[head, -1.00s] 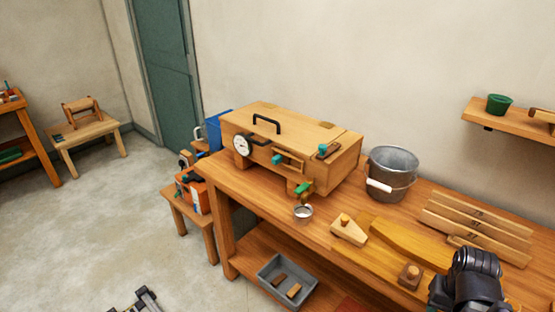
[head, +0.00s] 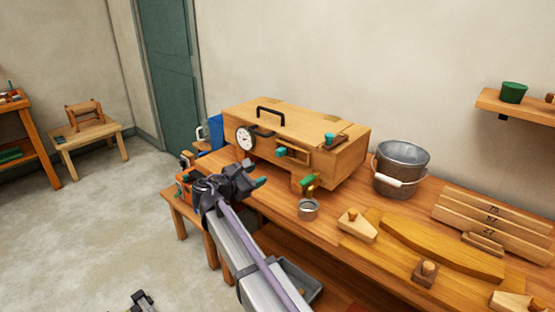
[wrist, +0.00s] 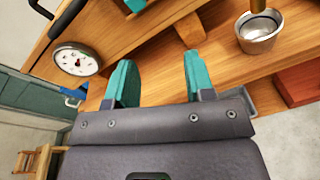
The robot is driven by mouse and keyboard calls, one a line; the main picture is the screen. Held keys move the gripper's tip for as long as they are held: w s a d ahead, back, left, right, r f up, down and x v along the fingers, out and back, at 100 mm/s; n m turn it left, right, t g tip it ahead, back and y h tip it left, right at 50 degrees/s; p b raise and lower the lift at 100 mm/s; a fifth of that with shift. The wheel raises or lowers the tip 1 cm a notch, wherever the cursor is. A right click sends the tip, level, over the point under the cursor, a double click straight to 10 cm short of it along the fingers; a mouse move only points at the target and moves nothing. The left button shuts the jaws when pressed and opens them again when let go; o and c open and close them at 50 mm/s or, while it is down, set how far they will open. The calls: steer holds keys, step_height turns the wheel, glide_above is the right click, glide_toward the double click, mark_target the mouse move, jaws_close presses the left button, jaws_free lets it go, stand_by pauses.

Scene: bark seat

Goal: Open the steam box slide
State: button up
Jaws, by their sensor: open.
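The steam box (head: 262,121) is a wooden box on the workbench, with a black top handle and a round white gauge (head: 246,138). A teal knob (head: 281,152) sits on a wooden strip on its front, and a second teal knob (head: 329,139) is at its upper right edge; I cannot tell for certain which belongs to the slide. My gripper (head: 257,176) is in front of the box, below the gauge, open and apart from both knobs. In the wrist view its teal fingers (wrist: 160,72) are spread with nothing held, and a teal piece (wrist: 135,5) shows at the top edge.
A green-handled valve (head: 307,184) projects from the box front above a small metal cup (head: 308,208). A metal bucket (head: 402,168) stands right of the box. Wooden boards and blocks cover the right of the bench (head: 330,225). The floor at left is mostly clear.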

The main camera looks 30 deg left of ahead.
mark_target(278, 152)
steer(key=w+r+n, duration=0.1)
steer(key=w, duration=0.3)
steer(key=w+d+n+t, duration=0.1)
steer(key=w+n, duration=0.1)
steer(key=w, duration=0.2)
steer(key=w+d+r+n, duration=0.1)
steer(key=w+n, duration=0.1)
steer(key=w, duration=0.1)
steer(key=shift+w+d+r+t, duration=0.1)
steer(key=shift+w+r+t, duration=0.25)
steer(key=shift+w+t, duration=0.05)
steer(key=shift+c, duration=0.4)
jaws_close()
